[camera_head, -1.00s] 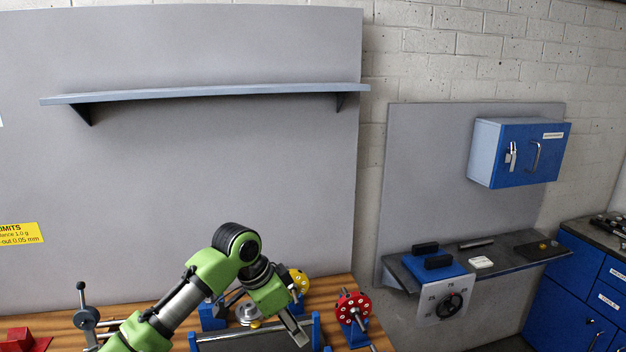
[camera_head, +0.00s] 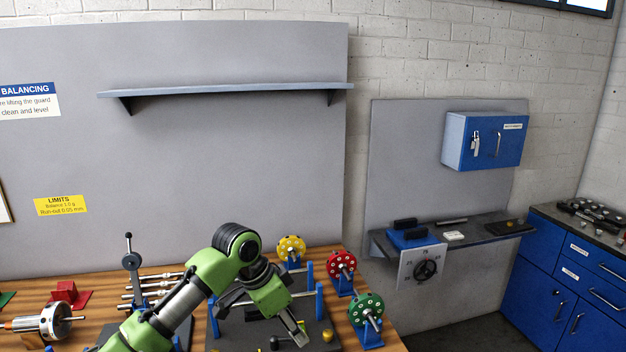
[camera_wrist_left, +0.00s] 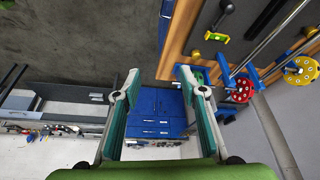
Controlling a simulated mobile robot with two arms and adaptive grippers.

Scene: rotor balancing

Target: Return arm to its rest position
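My left arm (camera_head: 210,275), green with dark joints, comes in from the lower left and bends over the wooden bench (camera_head: 92,266). Its left gripper (camera_head: 298,335) points down and right over the bench near the front. In the left wrist view the left gripper (camera_wrist_left: 159,76) has its two fingers well apart with nothing between them. Blue cabinets (camera_wrist_left: 156,112) show far beyond the gap. My right arm and gripper are not in view.
Yellow (camera_head: 291,247), red (camera_head: 341,263) and green (camera_head: 366,308) discs stand on blue stands at the bench's right end. A metal rotor (camera_head: 45,322) lies left. A grey shelf (camera_head: 230,88) is empty. A small wall shelf (camera_head: 490,229) and a blue wall box (camera_head: 485,140) are right.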

